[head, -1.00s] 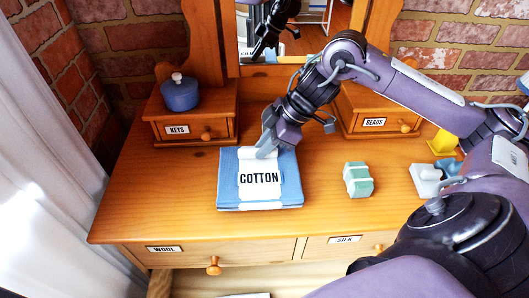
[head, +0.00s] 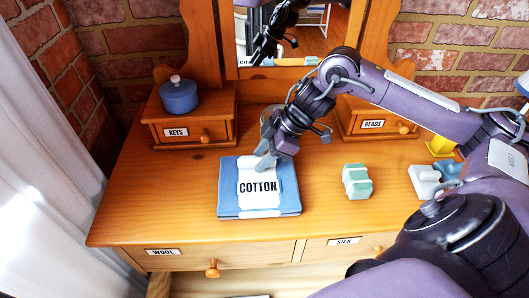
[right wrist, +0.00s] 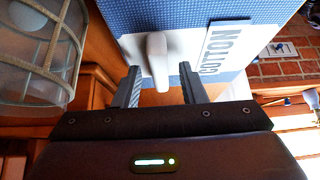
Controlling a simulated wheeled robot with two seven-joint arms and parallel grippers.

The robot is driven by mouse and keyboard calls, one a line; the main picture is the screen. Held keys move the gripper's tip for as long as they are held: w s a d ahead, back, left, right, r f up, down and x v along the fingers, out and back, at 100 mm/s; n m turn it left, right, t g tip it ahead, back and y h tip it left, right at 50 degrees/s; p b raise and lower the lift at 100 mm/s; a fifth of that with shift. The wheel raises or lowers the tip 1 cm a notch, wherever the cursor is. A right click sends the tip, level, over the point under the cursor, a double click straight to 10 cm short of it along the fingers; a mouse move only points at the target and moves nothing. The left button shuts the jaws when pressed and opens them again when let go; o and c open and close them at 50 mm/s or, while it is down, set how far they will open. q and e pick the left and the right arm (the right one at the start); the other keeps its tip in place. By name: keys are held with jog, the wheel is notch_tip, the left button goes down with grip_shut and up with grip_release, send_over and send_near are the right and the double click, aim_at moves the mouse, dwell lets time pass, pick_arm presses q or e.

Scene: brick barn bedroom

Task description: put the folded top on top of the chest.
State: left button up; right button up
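The folded top (head: 229,190) is a flat blue bundle with a white band lettered COTTON. It appears to lie flat on the wooden top of the chest (head: 150,205), left of centre, near the front edge. It also shows in the right wrist view (right wrist: 180,12), with a pale raised tab (right wrist: 157,60) on its band. My right gripper (head: 265,158) is at the back part of the bundle. In the right wrist view its two fingers (right wrist: 159,88) stand apart on either side of the tab, with visible gaps. My left gripper is not in view.
A small KEYS drawer (head: 220,128) with a blue lidded pot (head: 179,96) stands at back left. A BEADS drawer (head: 348,122) is behind my right arm. A green-white block (head: 357,182) and other small pieces (head: 425,181) lie to the right. A mirror stands behind.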

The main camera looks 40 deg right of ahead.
jog(key=shift+r, duration=0.25)
jog(key=shift+s+d+r, duration=0.1)
jog(key=shift+d+r, duration=0.15)
jog(key=shift+d, duration=0.05)
jog(key=b+v, duration=0.3)
jog(key=v, duration=0.8)
jog(key=shift+a, duration=0.15)
